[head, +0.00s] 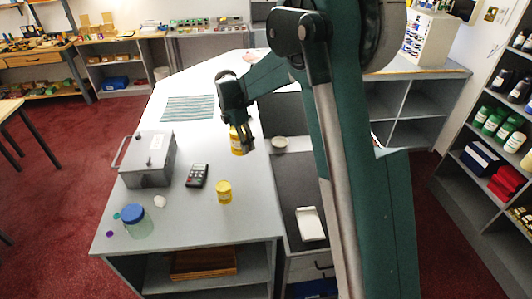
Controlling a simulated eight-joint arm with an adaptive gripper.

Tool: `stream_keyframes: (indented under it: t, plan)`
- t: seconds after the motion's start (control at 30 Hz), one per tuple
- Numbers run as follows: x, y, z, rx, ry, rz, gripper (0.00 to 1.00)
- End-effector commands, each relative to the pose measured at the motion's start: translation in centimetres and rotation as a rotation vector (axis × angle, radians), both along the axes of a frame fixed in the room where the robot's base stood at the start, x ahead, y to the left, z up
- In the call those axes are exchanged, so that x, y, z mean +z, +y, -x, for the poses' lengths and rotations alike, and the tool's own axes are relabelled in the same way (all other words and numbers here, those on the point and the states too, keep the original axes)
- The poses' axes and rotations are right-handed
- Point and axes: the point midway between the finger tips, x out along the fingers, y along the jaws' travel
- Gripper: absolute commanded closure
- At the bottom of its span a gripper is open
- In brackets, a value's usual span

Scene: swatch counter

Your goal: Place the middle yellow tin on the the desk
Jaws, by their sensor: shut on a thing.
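My gripper (243,143) is shut on a yellow tin (236,146) near the right side of the grey desk (250,205). The fingers cover part of this tin. I cannot tell whether its base touches the desk top. A second yellow tin (224,192) stands upright on the desk, nearer the camera and apart from my gripper. I see no third yellow tin; my arm hides part of the scene on the right.
A grey metal box (148,160), a dark calculator (197,176), a blue-lidded jar (138,222) and a striped cloth (188,108) are on the desk. A small bowl (280,143) and white tray (310,224) lie right of it. The front right of the desk is clear.

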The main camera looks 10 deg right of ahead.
Motion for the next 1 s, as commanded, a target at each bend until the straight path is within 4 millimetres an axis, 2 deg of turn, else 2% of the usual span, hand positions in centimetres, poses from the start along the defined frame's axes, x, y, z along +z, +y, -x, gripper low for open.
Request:
stream_keyframes:
  t: [0.27, 0.47, 0.67, 1.0]
  plan:
    - [-0.2, -0.7, 0.0, -0.007, 0.0, 0.0, 0.73]
    - [-1.2, -3.4, 0.2, -0.034, 0.0, 0.0, 0.73]
    - [-2.8, -8.2, 0.7, -0.085, 0.0, 0.0, 0.73]
    - [-6.3, -18.2, 2.9, -0.192, 0.0, 0.0, 0.73]
